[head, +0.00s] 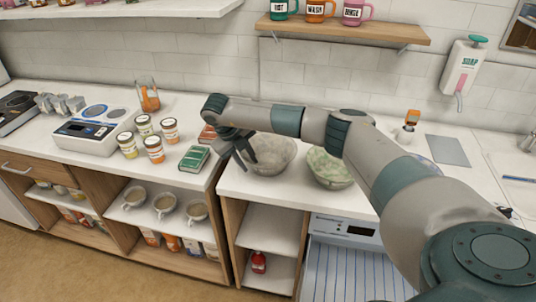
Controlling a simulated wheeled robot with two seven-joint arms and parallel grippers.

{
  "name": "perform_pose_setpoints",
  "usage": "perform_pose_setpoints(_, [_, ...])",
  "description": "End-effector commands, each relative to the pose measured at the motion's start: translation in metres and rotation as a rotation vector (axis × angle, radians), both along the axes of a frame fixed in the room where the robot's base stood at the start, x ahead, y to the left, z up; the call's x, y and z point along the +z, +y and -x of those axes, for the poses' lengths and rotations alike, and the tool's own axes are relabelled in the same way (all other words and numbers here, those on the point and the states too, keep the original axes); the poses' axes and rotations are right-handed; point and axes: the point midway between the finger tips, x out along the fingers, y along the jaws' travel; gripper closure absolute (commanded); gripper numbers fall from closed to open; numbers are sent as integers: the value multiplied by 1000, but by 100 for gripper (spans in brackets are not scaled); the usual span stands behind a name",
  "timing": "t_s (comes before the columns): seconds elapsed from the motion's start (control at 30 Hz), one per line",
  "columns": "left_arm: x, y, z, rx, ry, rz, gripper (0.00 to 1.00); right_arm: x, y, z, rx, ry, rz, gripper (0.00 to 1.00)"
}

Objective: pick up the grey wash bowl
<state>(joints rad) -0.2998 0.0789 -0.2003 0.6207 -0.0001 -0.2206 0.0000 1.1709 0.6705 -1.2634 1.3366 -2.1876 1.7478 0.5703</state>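The grey wash bowl (275,155) stands upright on the white counter, near its front edge. My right arm reaches in from the right and passes over the back of the bowl. My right gripper (238,157) is at the bowl's left side, pointing down, with its dark fingers spread apart and nothing seen between them. One finger overlaps the bowl's left rim in the picture; I cannot tell whether it touches. My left gripper is not in view.
A green speckled bowl (328,169) stands just right of the grey bowl, close to my forearm. Left are a green box (195,158), several jars (154,149) and a scale (95,130). A shelf with mugs (345,29) hangs behind. A grey mat (448,151) lies right.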

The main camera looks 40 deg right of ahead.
Motion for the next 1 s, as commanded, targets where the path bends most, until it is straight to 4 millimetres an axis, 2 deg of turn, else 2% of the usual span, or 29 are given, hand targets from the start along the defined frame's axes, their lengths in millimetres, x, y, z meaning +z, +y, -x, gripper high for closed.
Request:
perform_pose_setpoints(0.2, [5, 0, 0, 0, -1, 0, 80, -11, -5, 0, 1, 0, 1, 75])
perform_pose_setpoints(0.6, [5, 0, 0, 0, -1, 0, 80, -11, -4, 0, 1, 0, 1, 75])
perform_pose_setpoints(0.63, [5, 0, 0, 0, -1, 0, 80, -11, -4, 0, 1, 0, 1, 77])
perform_pose_setpoints(0.73, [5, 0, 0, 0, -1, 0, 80, -11, -4, 0, 1, 0, 1, 100])
perform_pose_setpoints(1.0, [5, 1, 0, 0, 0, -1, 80, -11, -4, 0, 1, 0, 0, 100])
